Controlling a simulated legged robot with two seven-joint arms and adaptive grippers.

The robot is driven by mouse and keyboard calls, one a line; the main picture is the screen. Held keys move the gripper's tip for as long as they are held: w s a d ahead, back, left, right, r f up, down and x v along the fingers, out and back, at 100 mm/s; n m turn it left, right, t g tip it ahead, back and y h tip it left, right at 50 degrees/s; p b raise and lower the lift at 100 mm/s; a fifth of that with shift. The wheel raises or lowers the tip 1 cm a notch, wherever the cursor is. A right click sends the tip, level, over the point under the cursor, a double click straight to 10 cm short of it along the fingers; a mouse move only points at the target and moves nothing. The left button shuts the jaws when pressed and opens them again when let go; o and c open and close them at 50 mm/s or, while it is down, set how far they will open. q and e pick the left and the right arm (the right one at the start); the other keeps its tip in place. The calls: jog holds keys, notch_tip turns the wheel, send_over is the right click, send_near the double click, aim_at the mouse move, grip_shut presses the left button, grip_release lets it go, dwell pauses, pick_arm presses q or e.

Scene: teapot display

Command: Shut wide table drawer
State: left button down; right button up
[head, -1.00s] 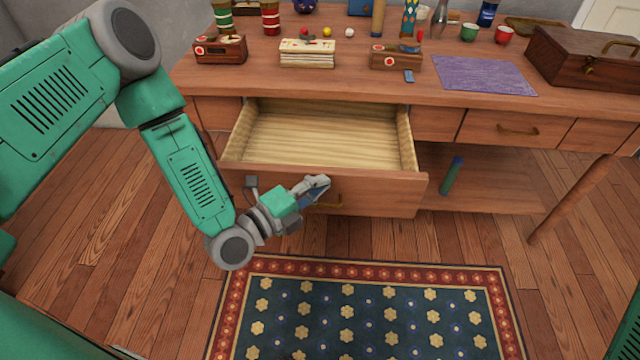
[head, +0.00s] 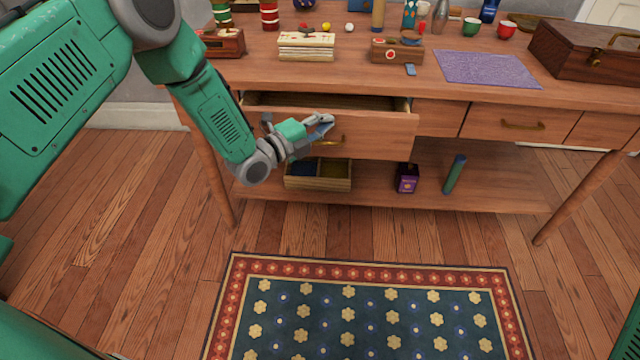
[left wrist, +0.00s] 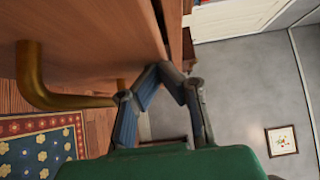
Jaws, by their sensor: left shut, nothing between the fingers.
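The wide table drawer (head: 375,136) stands partly open in the wooden table (head: 500,88), with a narrow strip of its inside showing behind the front. Its brass handle (head: 330,141) is on the front, partly behind my left gripper (head: 326,124). The gripper is shut and empty, with its fingers at the drawer front near the handle. In the left wrist view the fingertips (left wrist: 172,72) meet close to the edge of the drawer front (left wrist: 95,40), and the brass handle (left wrist: 35,85) is to their left. Whether they touch the wood I cannot tell. My right gripper is not in view.
A lower shelf holds a divided box (head: 318,184), a purple box (head: 407,178) and a green cylinder (head: 454,174). The tabletop carries a purple cloth (head: 487,68), a wooden case (head: 590,55) and several small items. A patterned rug (head: 370,310) lies in front.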

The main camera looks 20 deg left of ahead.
pick_arm(q)
jog(key=w+a+b, duration=0.2)
jog(key=w, duration=0.5)
jog(key=shift+b, duration=0.3)
jog(key=shift+s+f, duration=0.1)
